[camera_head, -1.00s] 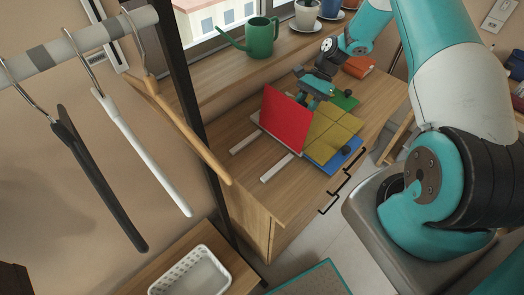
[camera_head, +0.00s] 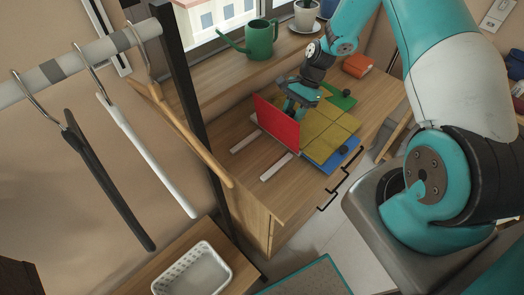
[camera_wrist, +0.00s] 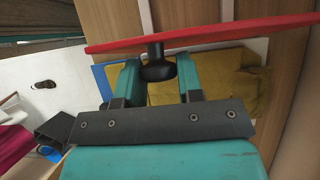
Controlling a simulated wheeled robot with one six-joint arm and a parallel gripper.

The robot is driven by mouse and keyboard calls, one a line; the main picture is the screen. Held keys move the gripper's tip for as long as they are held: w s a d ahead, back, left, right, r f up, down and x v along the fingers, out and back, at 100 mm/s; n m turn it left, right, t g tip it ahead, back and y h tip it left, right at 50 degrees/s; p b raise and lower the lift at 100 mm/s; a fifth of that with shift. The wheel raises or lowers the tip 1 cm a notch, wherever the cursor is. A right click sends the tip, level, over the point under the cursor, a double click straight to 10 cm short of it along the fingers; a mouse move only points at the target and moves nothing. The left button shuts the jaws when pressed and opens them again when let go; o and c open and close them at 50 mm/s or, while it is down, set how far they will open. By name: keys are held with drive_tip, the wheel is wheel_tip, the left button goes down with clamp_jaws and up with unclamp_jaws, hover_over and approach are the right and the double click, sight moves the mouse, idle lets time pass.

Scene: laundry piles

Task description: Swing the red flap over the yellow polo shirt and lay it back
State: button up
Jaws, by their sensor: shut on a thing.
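The red flap (camera_head: 275,122) stands raised at the left side of the folding board, its top leaning left. The yellow polo shirt (camera_head: 328,130) lies flat on the board to the right of it. My gripper (camera_head: 292,106) is on the shirt side of the flap, shut on its black knob. In the wrist view the knob (camera_wrist: 158,66) sits between my two teal fingers (camera_wrist: 158,78), and the red flap (camera_wrist: 215,33) shows nearly edge-on. Part of the shirt (camera_wrist: 225,80) shows behind the fingers.
The board's blue panel (camera_head: 322,166) and green panel (camera_head: 340,99) show around the shirt. Two white strips (camera_head: 276,166) lie on the bare wooden top left of the flap. A green watering can (camera_head: 262,40) and an orange item (camera_head: 358,65) stand farther back.

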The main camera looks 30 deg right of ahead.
drive_tip(key=shift+s+a+r+h, duration=0.1)
drive_tip(key=shift+s+a+h, duration=0.05)
drive_tip(key=shift+a, duration=0.4)
drive_tip(key=shift+s+a+h, duration=0.15)
drive_tip(key=shift+a, duration=0.4)
drive_tip(key=shift+s+a, duration=0.1)
drive_tip(key=shift+a, duration=0.05)
drive_tip(key=shift+t+h, duration=0.3)
drive_tip(key=shift+h, duration=0.3)
drive_tip(key=a, duration=0.2)
drive_tip(key=s+a+f, duration=0.1)
drive_tip(key=shift+s+a+f+p, duration=0.1)
drive_tip(key=shift+a+p, duration=0.2)
drive_tip(key=shift+a, duration=0.05)
drive_tip(key=shift+s+a+f+h+b, duration=0.25)
drive_tip(key=shift+a+f, duration=0.25)
drive_tip(key=shift+a, duration=0.35)
drive_tip(key=shift+s+a+f+h+b, duration=0.2)
drive_tip(key=shift+a+f, duration=0.25)
drive_tip(key=shift+a, duration=0.35)
drive_tip(key=shift+s, duration=0.1)
